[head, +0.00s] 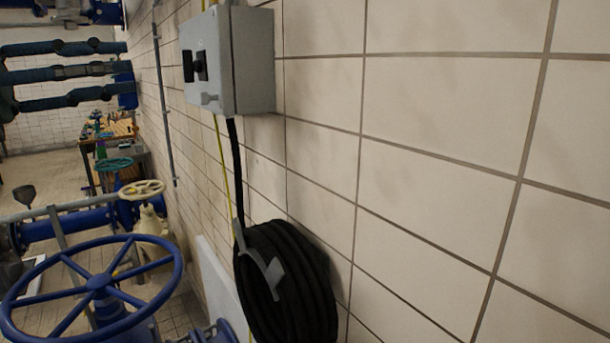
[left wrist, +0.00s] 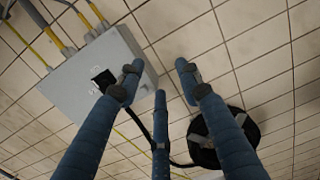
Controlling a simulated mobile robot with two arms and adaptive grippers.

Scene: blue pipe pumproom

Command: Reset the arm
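My left gripper (head: 124,68) comes in from the left edge at the upper left of the head view. Its dark blue fingers point right, towards the tiled wall. In the left wrist view the fingers (left wrist: 160,82) are spread apart with nothing between them, so it is open and empty. Beyond them, in that view, are a grey switch box (left wrist: 68,92) at the left and a black hose coil (left wrist: 238,116) at the right. My right gripper shows in neither view.
The switch box (head: 252,60) is fixed to the tiled wall (head: 440,120), with the hose coil (head: 305,275) hanging below it. A large blue handwheel (head: 98,283) and a cream one (head: 142,190) stand at the lower left. A bench (head: 118,131) is farther back.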

